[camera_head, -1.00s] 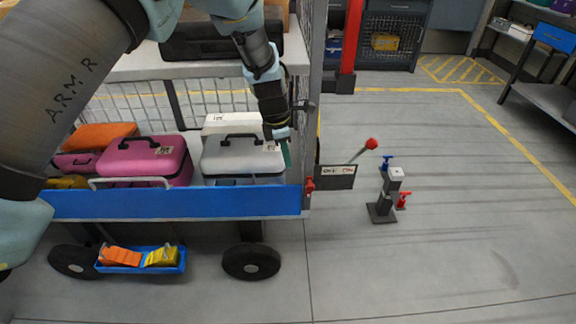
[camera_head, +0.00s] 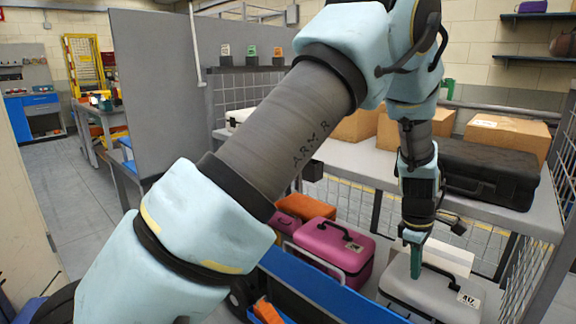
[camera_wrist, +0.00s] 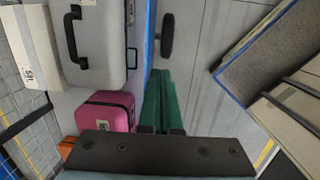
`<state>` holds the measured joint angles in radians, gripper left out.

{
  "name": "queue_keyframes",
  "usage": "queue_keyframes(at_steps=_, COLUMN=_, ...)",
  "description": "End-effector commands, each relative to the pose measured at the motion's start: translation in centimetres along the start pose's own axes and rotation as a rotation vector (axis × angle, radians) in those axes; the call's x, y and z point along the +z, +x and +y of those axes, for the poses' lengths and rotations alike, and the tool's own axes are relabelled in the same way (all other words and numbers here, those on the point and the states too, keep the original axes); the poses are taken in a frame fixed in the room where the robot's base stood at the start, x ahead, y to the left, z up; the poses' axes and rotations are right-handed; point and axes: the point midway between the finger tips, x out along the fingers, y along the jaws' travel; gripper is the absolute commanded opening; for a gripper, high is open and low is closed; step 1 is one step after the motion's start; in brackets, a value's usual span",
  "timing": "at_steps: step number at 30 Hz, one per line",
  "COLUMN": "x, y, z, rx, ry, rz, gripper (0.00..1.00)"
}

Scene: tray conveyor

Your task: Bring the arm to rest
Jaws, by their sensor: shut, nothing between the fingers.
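My arm crosses the head view from the lower left to the upper right, then bends down. My gripper (camera_head: 414,258) hangs from it with its green fingers pointing down. The fingers are shut and empty. In the head view they overlap the grey case (camera_head: 438,292); I cannot tell whether they touch it. In the wrist view my gripper (camera_wrist: 163,100) shows its green fingers close together, to the right of the grey case (camera_wrist: 100,45) and the pink case (camera_wrist: 107,110).
A pink case (camera_head: 335,245) and an orange case (camera_head: 305,207) lie in the blue-fronted cart (camera_head: 330,293). Behind, a shelf bears cardboard boxes (camera_head: 507,135) and a black case (camera_head: 488,172). A grey partition (camera_head: 158,90) stands left. Floor (camera_head: 75,190) is clear beyond it.

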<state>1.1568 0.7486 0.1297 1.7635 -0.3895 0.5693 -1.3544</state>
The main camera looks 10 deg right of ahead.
Motion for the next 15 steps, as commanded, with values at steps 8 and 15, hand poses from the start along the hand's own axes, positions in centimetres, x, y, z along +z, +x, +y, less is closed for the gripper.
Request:
queue_keyframes(at_steps=8, x=-16.7, y=-10.4, z=-7.6, rx=0.032, ry=0.207, rz=0.07, gripper=0.0)
queue_keyframes(at_steps=15, x=-25.8, y=-17.3, z=-19.4, rx=0.014, ry=0.43, rz=0.148, gripper=0.0)
